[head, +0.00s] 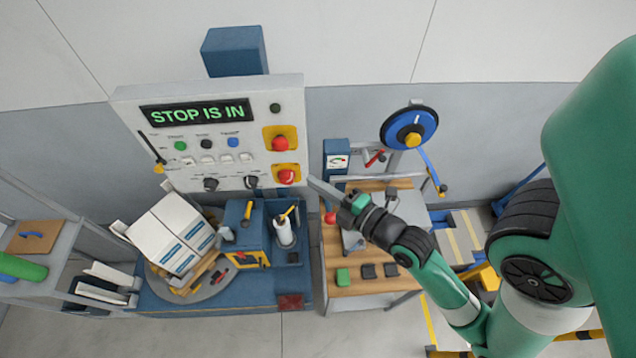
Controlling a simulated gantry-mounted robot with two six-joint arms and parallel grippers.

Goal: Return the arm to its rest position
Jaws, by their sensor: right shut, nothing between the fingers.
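My right arm, green with black joints, reaches in from the right. Its gripper (328,190) is shut and empty. The fingertips are near the right edge of the control panel (222,172), just right of the lower red button (287,176); I cannot tell whether they touch the panel. The panel's display (197,112) reads "STOP IS IN" in green letters. An upper red button (280,143) sits on a yellow plate. My left gripper is not in view.
A blue bench (205,302) below the panel holds white boxes (172,234) and a white bottle (284,232). A wooden workbench (375,286) lies under my arm, with a blue reel (409,127) behind it. A shelf (40,262) stands left. Open floor shows in front.

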